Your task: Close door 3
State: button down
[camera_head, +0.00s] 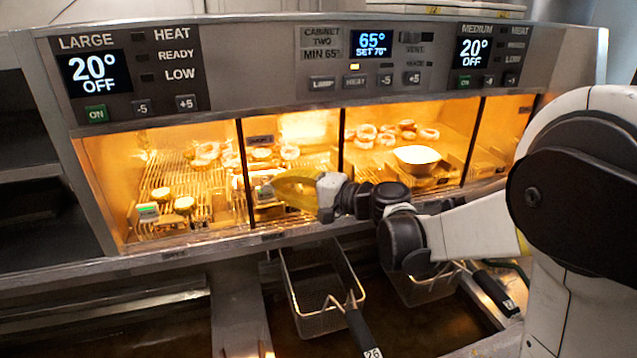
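The lit cabinet (262,236) spans the view, its front split into bays by dark uprights. Door numbers are too small to read, so I cannot tell which is door 3. The bays look open or clear-fronted; I cannot tell which. My gripper (290,188) is in front of the second bay from the left, near the upright between the second and third bays. It points left, with a yellowish shape at its end. I cannot tell its finger opening or whether it touches anything. My arm crosses in front of the right-hand bays and hides part of them.
Food lies on wire racks (150,205) in the left bay. A white bowl (418,160) and several ring-shaped pieces are in the third bay. Below hang a fryer basket (322,318) and, to its right, another basket (418,290). Control panels (375,60) run above.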

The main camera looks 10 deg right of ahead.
jog(key=s+a+b, duration=0.1)
jog(key=s+a, duration=0.1)
jog(key=a, duration=1.2)
jog(key=s+a+b, duration=0.1)
jog(key=s+a, duration=0.1)
jog(key=a, duration=1.3)
jog(key=shift+a, duration=0.25)
jog(key=shift+d, duration=0.1)
